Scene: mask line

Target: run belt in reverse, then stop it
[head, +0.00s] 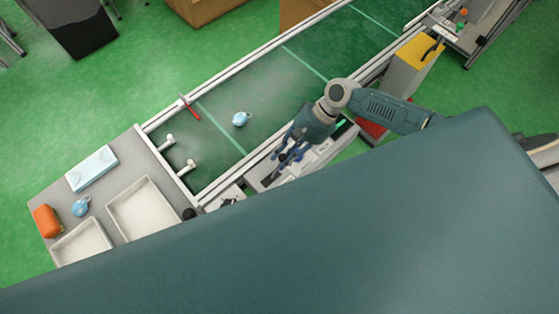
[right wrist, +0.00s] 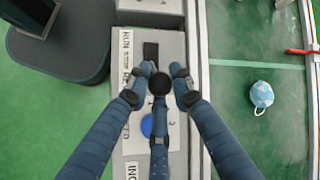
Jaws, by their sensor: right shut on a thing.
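The green belt (head: 325,55) runs diagonally across the head view between pale rails, with light cross lines. A light blue mask (head: 241,119) lies on it; it also shows in the right wrist view (right wrist: 261,95). A white control panel (right wrist: 134,148) sits beside the belt, with printed words including RUN and STOP. My right gripper (head: 283,158) is over this panel. In the right wrist view its fingers (right wrist: 158,86) are closed around a black round knob (right wrist: 160,83) beside a dark slot. A blue button (right wrist: 146,125) is partly hidden by a finger. My left gripper is out of view.
A grey table (head: 133,157) at the belt's lower end holds white trays (head: 145,209), a pale blue box (head: 92,168), an orange item (head: 47,221) and another blue mask (head: 81,206). A red bar (head: 189,108) sits at the belt's far rail. A yellow-topped cabinet (head: 419,52) stands beyond my arm.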

